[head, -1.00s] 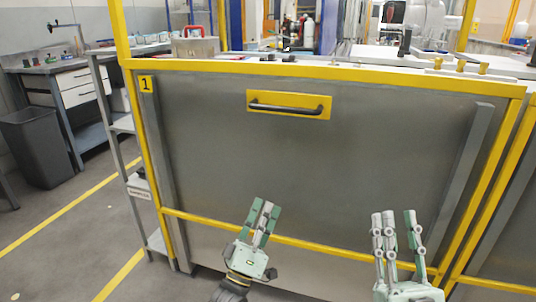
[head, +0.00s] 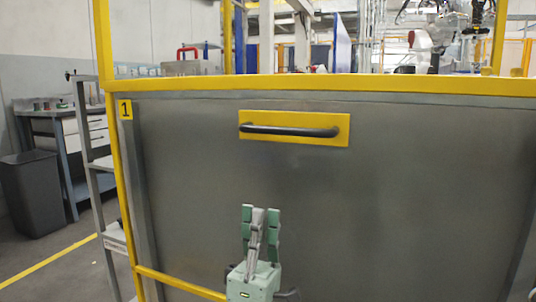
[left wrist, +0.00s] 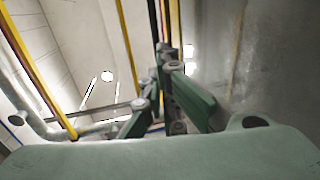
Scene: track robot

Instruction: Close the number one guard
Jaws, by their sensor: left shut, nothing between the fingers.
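The number one guard (head: 190,190) is a large flat grey panel in a yellow frame, filling the middle of the head view. A yellow plate with the black number 1 (head: 126,110) is at its upper left. A dark bar handle (head: 290,130) on a yellow plate is near its top edge. Above the yellow top rail (head: 400,84) the space is open into the cell. My left gripper (head: 261,210) points upward in front of the panel, below the handle and apart from it. Its fingers are together and empty; they also show in the left wrist view (left wrist: 168,55). My right gripper is out of view.
A grey shelf rack (head: 90,170) stands at the panel's left. Beyond it are a dark bin (head: 35,195) and a workbench with drawers (head: 75,130). The floor at the lower left is clear.

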